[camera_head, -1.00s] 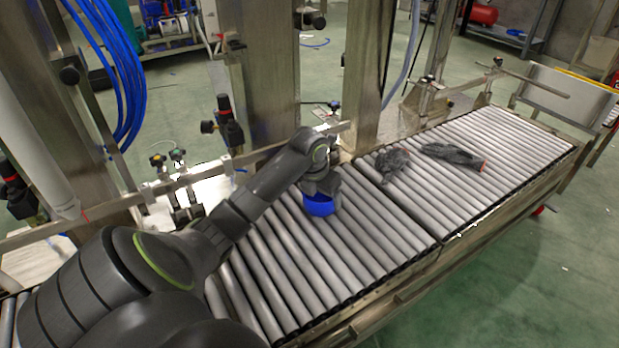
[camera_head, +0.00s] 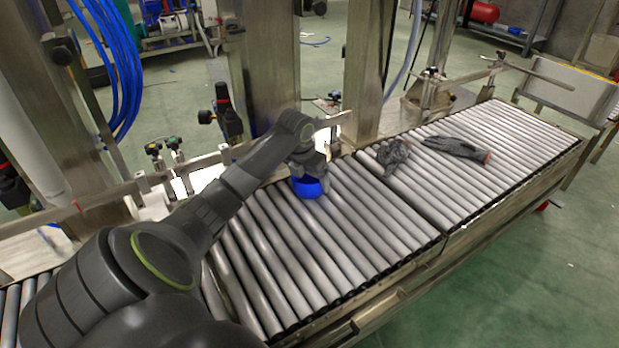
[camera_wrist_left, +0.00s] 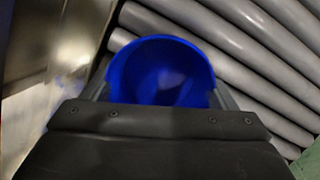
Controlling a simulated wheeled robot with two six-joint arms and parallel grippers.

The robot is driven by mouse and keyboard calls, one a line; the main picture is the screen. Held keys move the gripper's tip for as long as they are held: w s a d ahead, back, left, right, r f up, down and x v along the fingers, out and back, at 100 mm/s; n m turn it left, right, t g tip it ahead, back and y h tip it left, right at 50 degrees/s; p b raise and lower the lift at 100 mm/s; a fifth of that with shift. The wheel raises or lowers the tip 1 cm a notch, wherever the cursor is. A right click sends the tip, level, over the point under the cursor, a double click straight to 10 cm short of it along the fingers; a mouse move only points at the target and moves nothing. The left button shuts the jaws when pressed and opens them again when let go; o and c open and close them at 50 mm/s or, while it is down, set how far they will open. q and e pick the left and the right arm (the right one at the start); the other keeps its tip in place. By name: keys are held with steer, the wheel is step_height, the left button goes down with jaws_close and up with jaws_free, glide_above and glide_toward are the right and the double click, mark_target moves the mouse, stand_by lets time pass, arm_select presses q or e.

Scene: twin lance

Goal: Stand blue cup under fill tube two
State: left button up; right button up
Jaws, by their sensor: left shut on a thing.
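The blue cup (camera_head: 308,188) is at my left gripper (camera_head: 309,176), over the grey roller conveyor (camera_head: 340,235), near its back rail. The left gripper is shut on the cup. In the left wrist view the cup (camera_wrist_left: 160,72) shows its open mouth and empty-looking inside, with the fingers at its two sides. I cannot tell whether the cup's base touches the rollers. A white tube (camera_head: 25,135) with a red mark near its lower end stands at the far left; I cannot tell whether it is a fill tube. My right gripper is not in view.
Two dark gloves, one crumpled (camera_head: 393,156) and one flat (camera_head: 458,148), lie on the rollers to the right. A metal rail (camera_head: 120,190) and steel posts (camera_head: 362,75) line the conveyor's back edge. Rollers in front of the cup are clear.

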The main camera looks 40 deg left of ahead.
arm_select(q)
steer(key=o, duration=1)
